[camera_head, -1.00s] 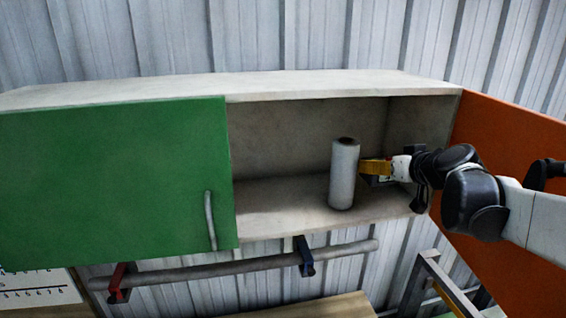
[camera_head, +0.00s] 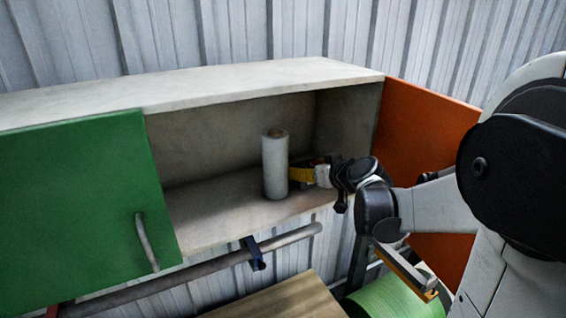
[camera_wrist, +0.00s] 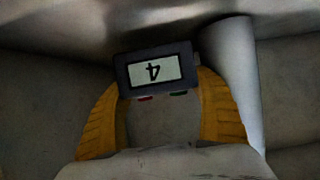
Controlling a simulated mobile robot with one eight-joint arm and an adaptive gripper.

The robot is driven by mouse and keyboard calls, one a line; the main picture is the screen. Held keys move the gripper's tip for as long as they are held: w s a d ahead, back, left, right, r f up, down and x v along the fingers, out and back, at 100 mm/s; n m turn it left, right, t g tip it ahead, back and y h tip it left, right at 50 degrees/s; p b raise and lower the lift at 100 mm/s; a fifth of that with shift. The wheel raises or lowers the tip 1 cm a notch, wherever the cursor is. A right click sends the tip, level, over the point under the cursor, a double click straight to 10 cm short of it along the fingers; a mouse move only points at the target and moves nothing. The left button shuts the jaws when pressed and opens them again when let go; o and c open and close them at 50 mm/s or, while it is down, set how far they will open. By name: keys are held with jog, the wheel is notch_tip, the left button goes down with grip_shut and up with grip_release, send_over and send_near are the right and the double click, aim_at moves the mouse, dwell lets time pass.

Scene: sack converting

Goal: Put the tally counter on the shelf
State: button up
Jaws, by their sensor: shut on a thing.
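The tally counter (camera_wrist: 154,70) is a dark grey box with a light display reading a digit that appears upside down, with small red and green buttons. It shows in the wrist view between the two yellow fingers of my gripper (camera_wrist: 158,95), which are shut on it. In the head view my gripper (camera_head: 303,173) reaches into the open right compartment of the wall shelf (camera_head: 215,215), just right of a white roll. The counter is mostly hidden by the fingers there. Whether it touches the shelf board I cannot tell.
The upright white roll (camera_head: 275,165) stands on the shelf close left of my gripper; it also shows in the wrist view (camera_wrist: 232,80). A green door (camera_head: 80,200) covers the left compartment. An orange door (camera_head: 425,125) stands open at right. Shelf board left of the roll is clear.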

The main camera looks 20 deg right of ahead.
jog(key=shift+w+f, duration=0.15)
jog(key=shift+s, duration=0.25)
jog(key=shift+w+f+b, duration=0.1)
jog(key=shift+f+b, duration=0.45)
jog(key=shift+b, duration=0.15)
jog(key=o, duration=1.1)
jog(key=shift+r, duration=0.1)
jog(key=shift+r+p, duration=0.25)
jog(key=shift+p, duration=0.15)
jog(key=v, duration=1.2)
jog(key=s+a+f+g+y, duration=0.1)
jog(key=s+a+f+g, duration=0.15)
jog(key=a, duration=0.45)
jog(key=s+a+f+g, duration=0.1)
jog(key=s+a+f, duration=0.2)
jog(key=a, duration=0.4)
jog(key=s+a+f+g+h, duration=0.1)
jog(key=s+a+f+g, duration=0.2)
jog(key=s, duration=0.6)
jog(key=shift+a+f, duration=0.85)
